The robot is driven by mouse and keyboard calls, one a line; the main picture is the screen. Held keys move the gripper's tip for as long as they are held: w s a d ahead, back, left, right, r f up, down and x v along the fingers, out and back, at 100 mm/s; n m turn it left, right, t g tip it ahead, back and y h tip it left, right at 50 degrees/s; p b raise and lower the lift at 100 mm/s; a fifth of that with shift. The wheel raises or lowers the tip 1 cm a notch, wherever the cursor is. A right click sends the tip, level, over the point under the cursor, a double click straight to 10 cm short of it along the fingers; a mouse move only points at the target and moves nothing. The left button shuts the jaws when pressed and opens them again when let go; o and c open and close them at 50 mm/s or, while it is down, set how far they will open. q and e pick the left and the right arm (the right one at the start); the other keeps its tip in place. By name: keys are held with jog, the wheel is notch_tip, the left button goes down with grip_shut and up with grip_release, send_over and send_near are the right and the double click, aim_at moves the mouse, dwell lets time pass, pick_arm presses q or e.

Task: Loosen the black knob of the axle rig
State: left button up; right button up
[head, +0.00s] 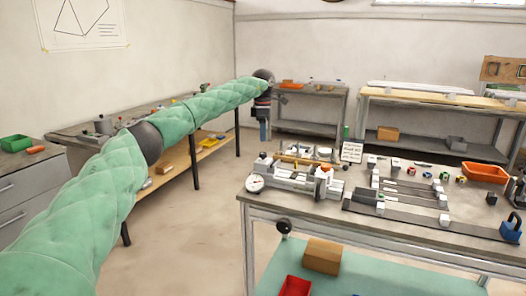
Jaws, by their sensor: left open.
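The axle rig (292,182) appears to be the grey metal assembly with a round white dial (255,183) near the left corner of the worktable. A dark round part (320,189) sits at its right front. A black round knob (283,226) shows just below the table's front edge; I cannot tell whether it belongs to the rig. My left gripper (264,131) points down beyond the table's left end, apart from the rig. It is open, with nothing seen in it. My right gripper is out of view.
The worktable (420,226) carries dark rails with white blocks, an orange bin (485,173) and a small sign (352,151). A cardboard box (322,256) and red bin (295,286) lie on its lower shelf. Open floor (190,240) lies left of the table.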

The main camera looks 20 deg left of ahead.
aim_at(263, 153)
pick_arm(q)
jog(key=shift+f+p, duration=0.5)
jog(key=shift+f, duration=3.35)
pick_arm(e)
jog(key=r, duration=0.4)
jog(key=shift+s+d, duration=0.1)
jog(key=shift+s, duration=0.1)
pick_arm(q)
jog(key=shift+c, duration=0.2)
jog(key=c, duration=0.9)
